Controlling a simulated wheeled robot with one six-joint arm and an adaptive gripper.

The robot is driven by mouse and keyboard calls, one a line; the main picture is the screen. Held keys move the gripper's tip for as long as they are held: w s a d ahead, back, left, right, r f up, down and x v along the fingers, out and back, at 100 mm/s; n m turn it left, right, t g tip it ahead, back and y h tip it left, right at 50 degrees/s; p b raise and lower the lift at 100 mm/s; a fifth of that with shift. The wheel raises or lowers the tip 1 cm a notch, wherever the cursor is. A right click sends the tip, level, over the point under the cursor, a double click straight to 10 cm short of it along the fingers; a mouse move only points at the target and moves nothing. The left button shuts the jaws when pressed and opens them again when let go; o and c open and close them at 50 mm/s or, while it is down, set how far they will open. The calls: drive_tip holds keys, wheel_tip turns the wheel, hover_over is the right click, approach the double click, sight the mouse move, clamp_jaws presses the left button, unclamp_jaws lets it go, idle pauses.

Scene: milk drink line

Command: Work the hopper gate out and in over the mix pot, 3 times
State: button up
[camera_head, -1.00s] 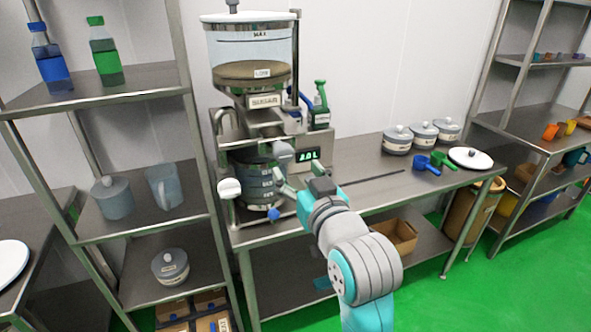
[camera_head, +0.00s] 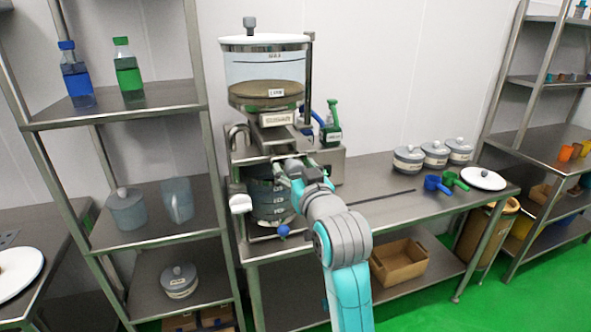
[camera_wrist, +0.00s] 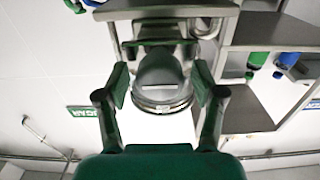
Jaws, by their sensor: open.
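The hopper (camera_head: 258,70) is a clear drum with a white lid and brown contents low inside, with a SUGAR label (camera_head: 277,119) below it. The grey mix pot (camera_head: 265,200) with marked levels stands beneath in the machine. My gripper (camera_head: 289,172) is in front of the machine, between hopper and pot, and hides the gate area in the head view. In the upside-down wrist view, my gripper (camera_wrist: 160,92) is open, its fingers either side of a rounded grey knob (camera_wrist: 158,68), apparently the gate's handle. I cannot tell whether the fingers touch it, or how far out the gate is.
A shelf rack (camera_head: 165,98) with blue and green bottles stands close on the left. Lidded pots (camera_head: 407,158), blue and green scoops (camera_head: 437,184) and a white lid (camera_head: 483,178) lie on the table to the right. The table's middle holds only a thin dark rod (camera_head: 381,197).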

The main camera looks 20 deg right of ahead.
sight(297, 172)
clamp_jaws()
drive_tip(key=w, duration=0.7)
drive_tip(key=shift+w, duration=0.25)
unclamp_jaws()
drive_tip(key=s, duration=1.2)
idle(1.0)
